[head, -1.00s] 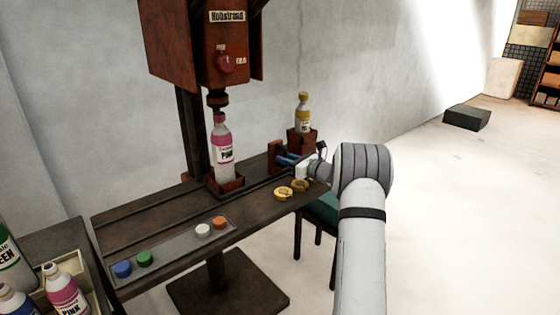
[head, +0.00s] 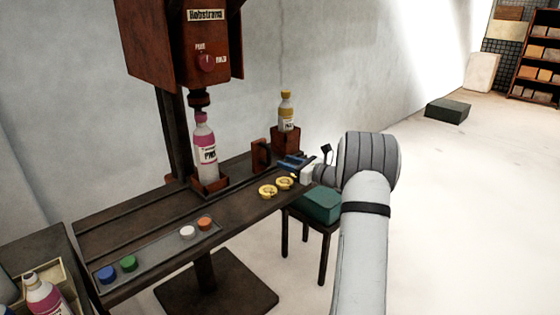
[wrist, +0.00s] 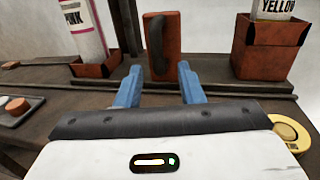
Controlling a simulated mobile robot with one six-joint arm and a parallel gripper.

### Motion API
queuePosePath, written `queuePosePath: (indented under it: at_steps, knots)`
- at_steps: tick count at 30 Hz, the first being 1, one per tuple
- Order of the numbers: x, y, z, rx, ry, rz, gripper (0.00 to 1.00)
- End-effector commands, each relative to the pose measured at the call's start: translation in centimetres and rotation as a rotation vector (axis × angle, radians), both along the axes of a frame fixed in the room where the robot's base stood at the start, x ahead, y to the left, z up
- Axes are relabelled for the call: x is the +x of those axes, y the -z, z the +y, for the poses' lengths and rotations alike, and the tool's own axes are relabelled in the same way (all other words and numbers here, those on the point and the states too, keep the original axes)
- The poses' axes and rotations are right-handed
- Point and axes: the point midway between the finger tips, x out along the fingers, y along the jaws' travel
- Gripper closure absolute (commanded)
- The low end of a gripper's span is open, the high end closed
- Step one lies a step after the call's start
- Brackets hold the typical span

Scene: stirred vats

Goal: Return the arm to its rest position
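My gripper (head: 294,162) is near the right end of the dark bench, extended over it from the right. In the wrist view my gripper's two blue fingers (wrist: 157,88) are apart with nothing between them. Beyond the fingers stands an upright red-brown block with a dark handle (wrist: 161,46), which also shows in the head view (head: 261,155). A gap of bench lies between it and the fingertips.
A pink-labelled bottle (head: 205,152) stands in a holder under the red-brown machine (head: 183,45). A yellow-labelled bottle (head: 286,112) stands in a box behind. Two yellow rings (head: 268,191) lie near my gripper. A green box (head: 318,204) sits on a stool.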

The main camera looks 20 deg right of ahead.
Motion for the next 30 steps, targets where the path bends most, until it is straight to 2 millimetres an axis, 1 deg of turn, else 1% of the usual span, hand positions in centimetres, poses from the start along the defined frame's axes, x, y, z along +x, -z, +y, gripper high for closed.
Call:
queuePosePath:
  at_steps: [3,16,17,19,20,23,24,26,27,29,30]
  knots:
    - [-0.4,0.0,-0.2,-0.001,0.0,0.001,0.66]
    - [-0.4,0.0,-0.2,-0.001,-0.001,0.0,0.66]
    - [-0.5,-0.1,-0.1,-0.005,-0.004,0.0,0.66]
    - [-0.7,-0.7,0.9,-0.029,-0.025,0.003,0.66]
    - [-0.9,-1.2,1.7,-0.051,-0.043,0.005,0.66]
    - [-2.3,-3.2,5.9,-0.172,-0.139,0.017,0.66]
    - [-3.2,-4.1,8.0,-0.24,-0.193,0.02,0.66]
    - [-5.1,-5.4,11.5,-0.358,-0.286,0.023,0.66]
    - [-6.7,-6.1,13.7,-0.442,-0.352,0.022,0.66]
    - [-9.1,-7.1,16.6,-0.566,-0.45,0.014,0.66]
    - [-10.9,-7.7,18.4,-0.649,-0.516,0.004,0.66]
